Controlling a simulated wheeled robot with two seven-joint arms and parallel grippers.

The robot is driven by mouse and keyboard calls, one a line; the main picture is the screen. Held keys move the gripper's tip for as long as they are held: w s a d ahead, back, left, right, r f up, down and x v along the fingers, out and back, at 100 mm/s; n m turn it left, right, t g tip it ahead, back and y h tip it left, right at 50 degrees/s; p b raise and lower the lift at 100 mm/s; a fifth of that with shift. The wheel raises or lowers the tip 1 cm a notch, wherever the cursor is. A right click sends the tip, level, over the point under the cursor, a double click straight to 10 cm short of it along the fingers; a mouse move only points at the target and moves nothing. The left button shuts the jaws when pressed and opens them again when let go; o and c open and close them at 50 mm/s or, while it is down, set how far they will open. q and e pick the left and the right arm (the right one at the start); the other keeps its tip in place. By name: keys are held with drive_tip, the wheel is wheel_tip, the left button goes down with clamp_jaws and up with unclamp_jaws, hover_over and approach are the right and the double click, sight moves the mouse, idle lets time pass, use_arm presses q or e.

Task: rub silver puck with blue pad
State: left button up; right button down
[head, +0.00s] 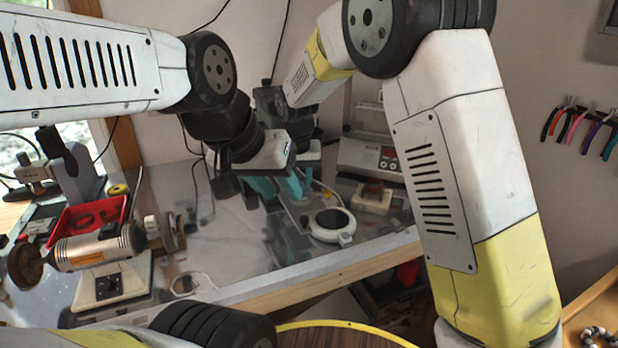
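My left gripper (264,187) reaches in from the left over the grey bench. Its white wrist end is in front of it, and its fingers are mostly hidden or blurred. My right gripper (308,176) comes down from the upper right close beside it, partly covered by the left one. Teal-blue pieces (290,186) show at the two grippers; I cannot tell whether they are fingertips or the blue pad. I cannot make out the silver puck for sure. Whether either gripper holds something is hidden.
A white round device with a dark disc (332,222) lies near the bench's front edge. A polishing motor (100,250) and red tray (88,217) stand left. Pliers hang right.

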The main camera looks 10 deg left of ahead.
drive_tip(key=shift+w+d, duration=0.15)
drive_tip(key=shift+d, duration=0.55)
drive_tip(key=shift+s+a, duration=0.25)
drive_tip(key=shift+a, duration=0.6)
drive_tip(key=shift+w+d, duration=0.3)
drive_tip(key=shift+d, duration=0.6)
idle(3.0)
wheel_tip(320, 180, up, 9)
idle(1.0)
idle(0.5)
